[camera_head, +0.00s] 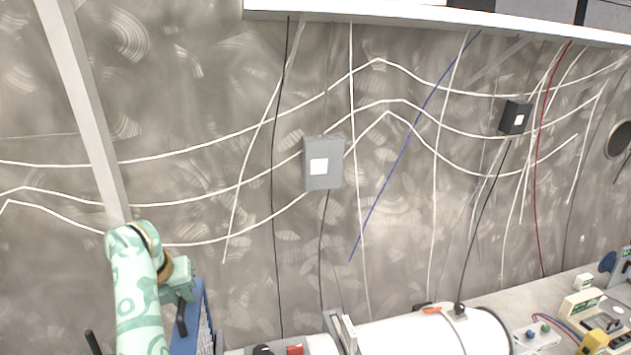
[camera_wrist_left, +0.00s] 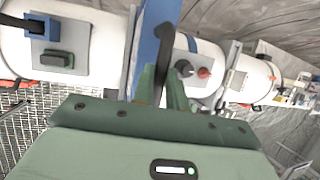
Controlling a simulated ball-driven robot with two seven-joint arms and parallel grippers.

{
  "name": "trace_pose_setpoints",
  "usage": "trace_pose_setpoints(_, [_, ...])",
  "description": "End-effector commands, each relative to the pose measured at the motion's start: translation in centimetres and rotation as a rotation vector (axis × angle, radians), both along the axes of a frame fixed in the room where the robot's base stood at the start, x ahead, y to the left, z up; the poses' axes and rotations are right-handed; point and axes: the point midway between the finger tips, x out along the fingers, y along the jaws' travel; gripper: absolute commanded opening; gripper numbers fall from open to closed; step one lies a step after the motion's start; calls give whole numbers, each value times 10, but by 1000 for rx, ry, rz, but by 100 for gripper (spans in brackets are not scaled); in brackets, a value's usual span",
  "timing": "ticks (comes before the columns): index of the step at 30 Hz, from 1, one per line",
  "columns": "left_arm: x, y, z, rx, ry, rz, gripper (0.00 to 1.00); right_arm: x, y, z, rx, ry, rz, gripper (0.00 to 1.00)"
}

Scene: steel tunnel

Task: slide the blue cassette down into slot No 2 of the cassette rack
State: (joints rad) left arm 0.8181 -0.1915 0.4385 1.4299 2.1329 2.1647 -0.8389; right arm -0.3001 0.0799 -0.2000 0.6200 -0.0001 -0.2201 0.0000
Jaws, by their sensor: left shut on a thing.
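The blue cassette (camera_head: 191,335) is upright at the lower left of the head view, cut off by the bottom edge. A black handle (camera_head: 181,319) stands on its side. My left gripper (camera_head: 181,301) is at that handle and shut on it. In the left wrist view, the blue cassette (camera_wrist_left: 154,45) and its curved black handle lie straight ahead, between the green fingers of my left gripper (camera_wrist_left: 162,88). I cannot make out the cassette rack or slot No 2 for certain in either view. My right gripper is not in view.
A white cylinder (camera_head: 425,335) lies along the bottom of the head view. A bench with small devices and a yellow block (camera_head: 594,341) is at the lower right. Cables and a grey box (camera_head: 323,163) hang on the steel wall. Wire mesh (camera_wrist_left: 15,120) shows in the wrist view.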

Motion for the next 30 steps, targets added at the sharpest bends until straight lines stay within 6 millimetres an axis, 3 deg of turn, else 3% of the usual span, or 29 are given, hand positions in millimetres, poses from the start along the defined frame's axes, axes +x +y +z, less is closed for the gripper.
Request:
trace_pose_setpoints(5, [1,0,-13,1,-4,0,0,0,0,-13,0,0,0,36])
trace_pose_setpoints(15, [1,0,29,0,-6,-2,0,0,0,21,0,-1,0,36])
trace_pose_setpoints(22, [1,0,55,1,-6,-1,0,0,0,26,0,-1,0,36])
trace_pose_setpoints(30, [1,0,67,2,-4,-1,0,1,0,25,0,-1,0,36])
